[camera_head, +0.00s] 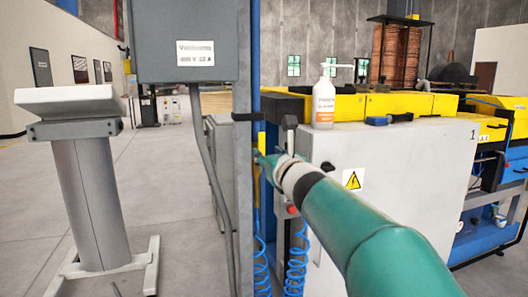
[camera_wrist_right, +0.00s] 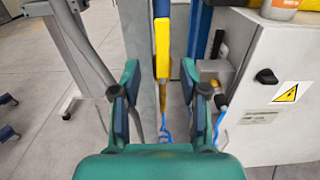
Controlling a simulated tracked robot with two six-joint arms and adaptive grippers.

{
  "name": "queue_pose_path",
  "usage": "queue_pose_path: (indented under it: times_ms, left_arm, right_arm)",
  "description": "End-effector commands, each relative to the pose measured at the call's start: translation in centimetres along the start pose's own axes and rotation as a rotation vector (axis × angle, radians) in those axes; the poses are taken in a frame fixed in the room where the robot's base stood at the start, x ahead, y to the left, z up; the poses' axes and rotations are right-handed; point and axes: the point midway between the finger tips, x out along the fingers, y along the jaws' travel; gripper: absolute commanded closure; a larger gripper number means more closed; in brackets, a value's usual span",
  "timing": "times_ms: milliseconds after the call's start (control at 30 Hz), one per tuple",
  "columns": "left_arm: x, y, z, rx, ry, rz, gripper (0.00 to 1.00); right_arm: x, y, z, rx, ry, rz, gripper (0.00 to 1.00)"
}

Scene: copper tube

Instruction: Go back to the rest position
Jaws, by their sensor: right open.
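My right arm reaches in from the lower right in the head view. Its green gripper (camera_head: 264,162) is near the grey post, partly hidden behind my own wrist. In the right wrist view the right gripper (camera_wrist_right: 159,76) is open, with a finger on each side and a gap between. A yellow handle-like tool (camera_wrist_right: 162,45) hangs at the post beyond the fingers, in line with the gap; I cannot tell how far ahead it is. A sliver of yellow (camera_head: 261,136) shows there in the head view. My left gripper is not in view.
A grey post (camera_head: 243,190) carries a control box (camera_head: 185,40). Blue coiled hoses (camera_head: 297,262) hang beside a white cabinet (camera_head: 425,175). A bottle (camera_head: 323,103) stands on top of the machine. A grey pedestal (camera_head: 85,185) stands left. Floor between is clear.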

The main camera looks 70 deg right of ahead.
Motion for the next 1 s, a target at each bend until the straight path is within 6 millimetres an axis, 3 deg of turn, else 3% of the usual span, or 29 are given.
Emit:
queue_pose_path:
  times_ms: [533, 667, 767, 867, 1000]
  left_arm:
    - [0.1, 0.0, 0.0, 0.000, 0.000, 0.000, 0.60]
    - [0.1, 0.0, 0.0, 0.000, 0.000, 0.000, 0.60]
    - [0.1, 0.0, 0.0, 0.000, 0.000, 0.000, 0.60]
    - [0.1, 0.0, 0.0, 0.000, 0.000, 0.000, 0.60]
    - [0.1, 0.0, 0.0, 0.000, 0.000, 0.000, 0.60]
  right_arm:
    - [-0.5, 0.0, 0.0, 0.000, 0.001, 0.000, 0.56]
    - [-0.3, 0.9, 0.0, 0.008, -0.001, 0.025, 0.56]
    - [1.2, 3.0, -1.8, 0.030, 0.031, 0.083, 0.56]
    - [3.6, 6.2, -5.2, 0.059, 0.097, 0.164, 0.56]
    - [6.2, 12.6, -12.4, 0.110, 0.239, 0.298, 0.56]
